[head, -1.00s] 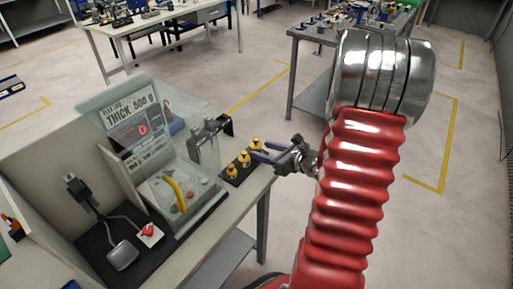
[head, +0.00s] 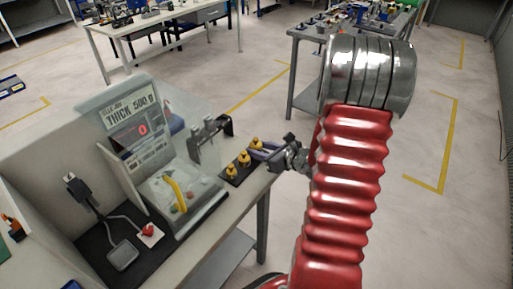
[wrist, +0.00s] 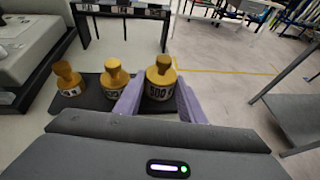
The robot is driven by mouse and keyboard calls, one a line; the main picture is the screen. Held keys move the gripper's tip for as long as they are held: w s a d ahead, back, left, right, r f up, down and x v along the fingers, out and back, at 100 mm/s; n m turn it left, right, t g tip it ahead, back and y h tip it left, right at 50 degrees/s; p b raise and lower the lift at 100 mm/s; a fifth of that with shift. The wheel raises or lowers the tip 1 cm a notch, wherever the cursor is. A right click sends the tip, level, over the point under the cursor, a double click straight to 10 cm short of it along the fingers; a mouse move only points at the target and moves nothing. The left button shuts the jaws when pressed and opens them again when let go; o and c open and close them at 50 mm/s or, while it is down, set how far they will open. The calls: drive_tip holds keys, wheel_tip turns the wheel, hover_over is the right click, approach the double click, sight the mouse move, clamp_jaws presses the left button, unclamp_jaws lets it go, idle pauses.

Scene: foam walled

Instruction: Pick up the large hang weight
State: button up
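Three yellow hang weights stand upright in a row on a dark mat (wrist: 97,92) near the bench edge. The large hang weight (wrist: 160,82), with a white band reading 500, is the rightmost in the wrist view and the farthest one in the head view (head: 256,142). My gripper (wrist: 160,97) is open, its purple fingers on either side of the large weight. I cannot tell whether they touch it. In the head view my gripper (head: 263,151) reaches in from the right at the bench edge. The medium weight (wrist: 115,76) and small weight (wrist: 69,78) stand to the left.
A testing machine with a sign and red zero display (head: 142,129) stands left of the weights. A grey plate and red button share the bench front. Open floor lies right of the bench.

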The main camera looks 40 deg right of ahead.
sight(259, 147)
clamp_jaws()
drive_tip(key=shift+r, duration=0.15)
drive_tip(key=shift+r, duration=4.95)
